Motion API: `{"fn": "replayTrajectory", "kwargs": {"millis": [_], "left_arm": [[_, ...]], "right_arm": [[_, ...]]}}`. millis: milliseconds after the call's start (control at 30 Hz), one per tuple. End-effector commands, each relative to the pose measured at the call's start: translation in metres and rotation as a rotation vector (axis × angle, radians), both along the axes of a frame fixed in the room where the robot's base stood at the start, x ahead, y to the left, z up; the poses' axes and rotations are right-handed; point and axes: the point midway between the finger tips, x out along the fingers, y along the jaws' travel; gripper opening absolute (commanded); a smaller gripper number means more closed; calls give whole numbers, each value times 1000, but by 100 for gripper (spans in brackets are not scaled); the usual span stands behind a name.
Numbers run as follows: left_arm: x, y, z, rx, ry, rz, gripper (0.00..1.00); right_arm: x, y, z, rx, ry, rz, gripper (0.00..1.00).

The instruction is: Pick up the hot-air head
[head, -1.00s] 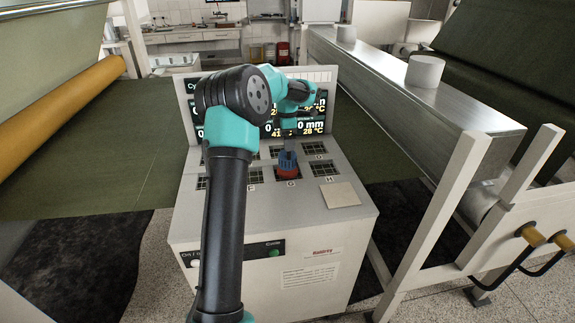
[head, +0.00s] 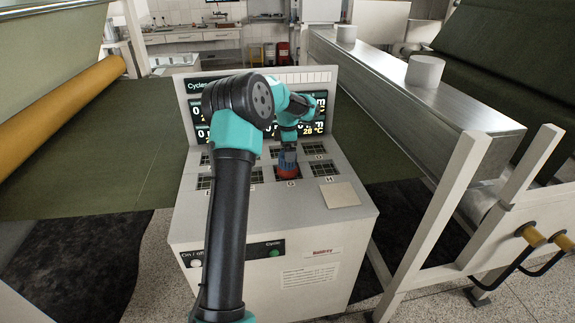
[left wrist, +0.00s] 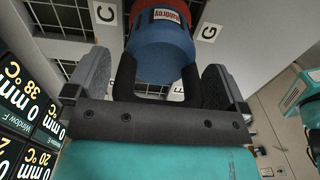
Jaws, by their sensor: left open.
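The hot-air head is a blue and red cylinder (head: 288,172) standing in the grid opening beside the letter G on the sloped top of the white machine. In the left wrist view the hot-air head (left wrist: 160,45) shows its blue body, red band and a label, between and beyond my fingers. My left gripper (head: 287,149) is just above it, pointing down. In the left wrist view the left gripper (left wrist: 155,72) is open, with one finger on each side of the blue body and a gap showing. Whether the fingers touch it cannot be told. My right gripper is out of view.
The machine top (head: 235,205) has several lettered grid openings and a tan square plate (head: 340,195). A lit display panel (head: 315,112) rises behind them. A metal beam on a white frame (head: 455,195) stands to the right, and a yellow roller (head: 60,110) lies left.

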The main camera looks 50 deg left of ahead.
Motion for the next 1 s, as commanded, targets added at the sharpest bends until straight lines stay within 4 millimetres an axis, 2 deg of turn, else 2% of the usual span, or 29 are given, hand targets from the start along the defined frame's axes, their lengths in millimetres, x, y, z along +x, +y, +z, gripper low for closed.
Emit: {"fn": "replayTrajectory", "kwargs": {"millis": [67, 167, 1000], "left_arm": [[0, 0, 0, 0, 0, 0, 100], [0, 0, 0, 0, 0, 0, 91], [0, 0, 0, 0, 0, 0, 11]], "right_arm": [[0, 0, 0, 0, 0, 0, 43], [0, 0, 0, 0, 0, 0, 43], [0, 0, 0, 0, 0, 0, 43]]}}
